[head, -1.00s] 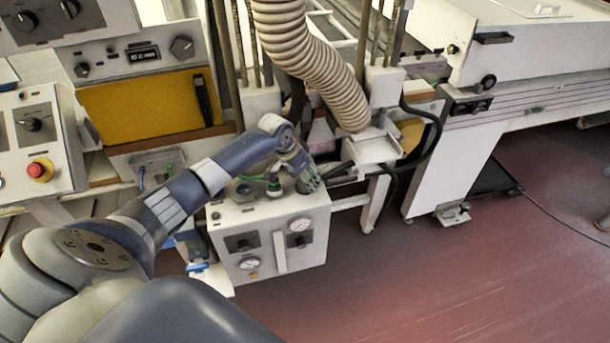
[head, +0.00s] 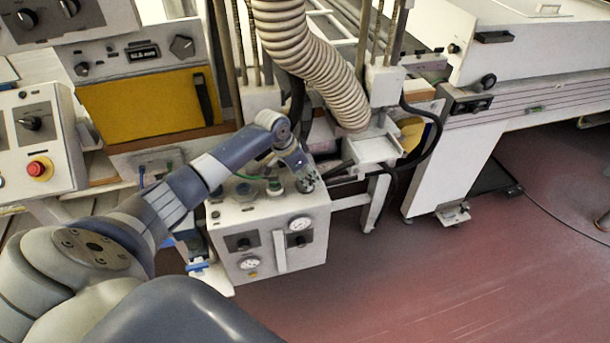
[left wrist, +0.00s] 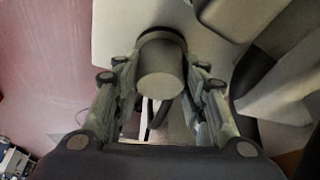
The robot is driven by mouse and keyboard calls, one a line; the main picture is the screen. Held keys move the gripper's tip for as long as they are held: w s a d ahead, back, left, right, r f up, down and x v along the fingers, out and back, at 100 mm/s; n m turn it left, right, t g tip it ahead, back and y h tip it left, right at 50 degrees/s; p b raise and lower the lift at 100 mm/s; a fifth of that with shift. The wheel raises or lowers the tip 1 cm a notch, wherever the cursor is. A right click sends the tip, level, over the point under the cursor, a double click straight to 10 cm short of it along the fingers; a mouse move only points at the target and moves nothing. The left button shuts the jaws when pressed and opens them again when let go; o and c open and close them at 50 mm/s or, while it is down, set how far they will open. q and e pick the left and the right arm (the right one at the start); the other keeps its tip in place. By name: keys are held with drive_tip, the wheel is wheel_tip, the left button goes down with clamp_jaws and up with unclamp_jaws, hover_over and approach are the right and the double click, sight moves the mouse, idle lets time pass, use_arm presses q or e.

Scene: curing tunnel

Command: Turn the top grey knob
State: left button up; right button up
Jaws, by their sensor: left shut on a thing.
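The grey knob (left wrist: 161,75) is a round cylinder with a flat end, seen between my fingers in the left wrist view. It sits on the pale top of the white box (head: 228,215). My left gripper (left wrist: 163,88) is shut on the knob, with one finger on each side. In the head view my left gripper (head: 307,181) is over the right part of the box top, and it mostly hides the knob there. My right gripper is in neither view.
A ribbed hose (head: 318,65) hangs just behind the box. A green fitting (head: 274,185) stands left of my gripper. Gauges (head: 299,224) are on the box front. A control panel with a red button (head: 39,169) is at left.

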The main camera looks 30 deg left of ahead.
use_arm(q)
drive_tip(key=m+h+b, duration=0.1)
drive_tip(key=m+b, duration=0.1)
drive_tip(key=m, duration=0.1)
drive_tip(key=shift+f+m+g, duration=0.15)
drive_tip(key=shift+m+g, duration=0.15)
drive_tip(key=shift+g, duration=0.1)
drive_tip(key=m+g+h+b, duration=0.1)
drive_tip(key=m+b, duration=0.1)
drive_tip(key=m, duration=0.1)
drive_tip(key=shift+m+g+b, duration=0.4)
drive_tip(key=shift+m+b, duration=0.6)
drive_tip(key=shift+m, duration=0.3)
drive_tip(key=o, duration=1.1)
drive_tip(key=shift+c, duration=0.2)
drive_tip(key=shift+r+h, duration=0.2)
drive_tip(key=shift+h, duration=0.1)
